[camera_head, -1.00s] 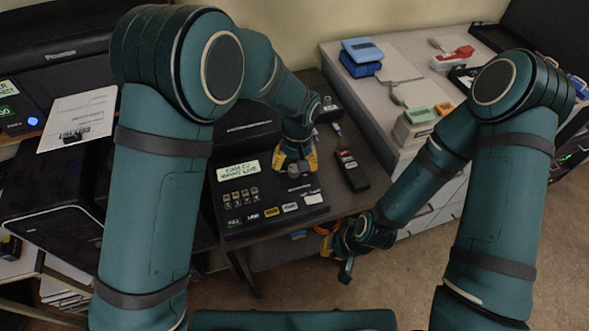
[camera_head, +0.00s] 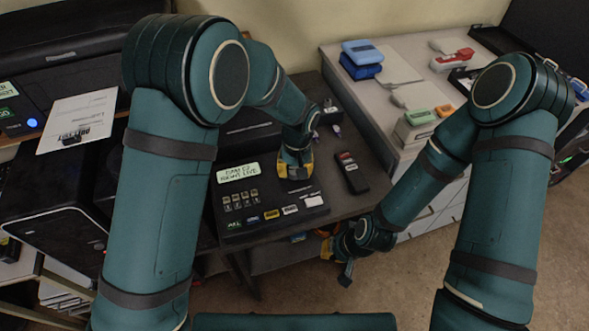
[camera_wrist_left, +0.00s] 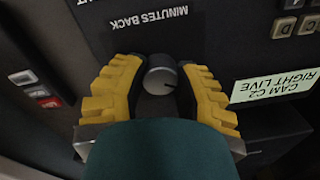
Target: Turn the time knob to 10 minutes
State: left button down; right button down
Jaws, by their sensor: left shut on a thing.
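The time knob (camera_wrist_left: 160,76) is a round grey dial on the dark console (camera_head: 275,214). The left wrist view shows it under an upside-down "MINUTES BACK" label, with a dark mark toward its right lower side. My left gripper (camera_head: 295,174) reaches down onto the console's right part. Its yellow fingers (camera_wrist_left: 160,88) are shut on the knob, one on each side. The scale numbers around the knob cannot be read. My right gripper (camera_head: 338,262) hangs in front of the desk's edge, away from the console; its jaws are too small to judge.
The console has a lit label screen (camera_head: 238,172) and several keys at its front. A black handset (camera_head: 352,173) lies close to the right of the console. A light cabinet (camera_head: 385,112) with blue, red and green office items stands further right.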

pick_arm(q)
jog(key=shift+m, duration=0.3)
jog(key=m, duration=0.5)
jog(key=shift+m+p, duration=0.3)
jog(key=shift+m, duration=0.1)
jog(key=m, duration=0.5)
jog(key=shift+t, duration=0.3)
jog(key=shift+s+m+p, duration=0.1)
jog(key=shift+m+p, duration=0.2)
jog(key=c, duration=0.6)
grip_release()
jog(key=shift+r, duration=0.1)
